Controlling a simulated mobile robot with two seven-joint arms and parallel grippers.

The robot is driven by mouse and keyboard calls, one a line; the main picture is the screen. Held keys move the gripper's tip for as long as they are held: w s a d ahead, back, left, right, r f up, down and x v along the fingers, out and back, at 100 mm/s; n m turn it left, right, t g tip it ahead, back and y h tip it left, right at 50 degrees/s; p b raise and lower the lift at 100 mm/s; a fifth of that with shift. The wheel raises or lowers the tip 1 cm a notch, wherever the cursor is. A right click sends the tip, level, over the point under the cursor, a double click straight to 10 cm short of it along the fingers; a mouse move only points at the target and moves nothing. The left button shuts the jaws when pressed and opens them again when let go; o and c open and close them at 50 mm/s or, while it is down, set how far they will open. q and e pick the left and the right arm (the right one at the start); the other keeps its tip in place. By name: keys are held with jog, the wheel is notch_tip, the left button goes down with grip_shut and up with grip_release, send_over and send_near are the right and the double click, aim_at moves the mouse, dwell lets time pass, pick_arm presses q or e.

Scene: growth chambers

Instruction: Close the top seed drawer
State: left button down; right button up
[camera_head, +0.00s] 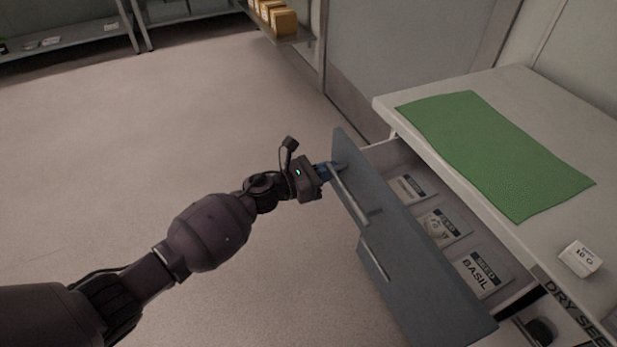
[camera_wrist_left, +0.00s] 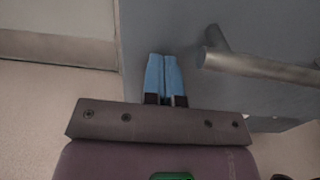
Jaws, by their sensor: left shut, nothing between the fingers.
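The top seed drawer (camera_head: 400,245) stands pulled out from under the white counter, with a blue-grey front and a long bar handle (camera_head: 355,195). Several labelled seed packets lie inside, one reading BASIL (camera_head: 481,274). My left gripper (camera_head: 330,171) is at the far end of the drawer front, beside the handle. In the left wrist view its blue fingertips (camera_wrist_left: 164,75) are together and empty against the grey front, left of the handle's end (camera_wrist_left: 260,66). Whether they touch the front I cannot tell. My right gripper is not in view.
A green mat (camera_head: 490,150) and a small white box (camera_head: 580,258) lie on the counter (camera_head: 560,115). A lower drawer handle (camera_head: 374,258) shows below. Shelves with boxes (camera_head: 278,20) stand at the back. The floor (camera_head: 150,150) to the left is clear.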

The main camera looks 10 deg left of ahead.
aim_at(385, 151)
pick_arm(q)
jog(key=b+x, duration=0.1)
jog(key=x, duration=0.3)
jog(key=b+x, duration=0.1)
jog(key=x, duration=0.4)
jog(key=b+x, duration=0.1)
jog(key=x, duration=0.4)
jog(key=shift+d+f+b, duration=0.1)
jog(key=shift+f+b, duration=0.2)
jog(key=shift+b, duration=0.05)
jog(key=shift+w+d+r, duration=0.15)
jog(key=shift+w+d, duration=0.15)
jog(key=shift+d, duration=0.05)
jog(key=shift+w+r, duration=0.1)
jog(key=shift+r, duration=0.25)
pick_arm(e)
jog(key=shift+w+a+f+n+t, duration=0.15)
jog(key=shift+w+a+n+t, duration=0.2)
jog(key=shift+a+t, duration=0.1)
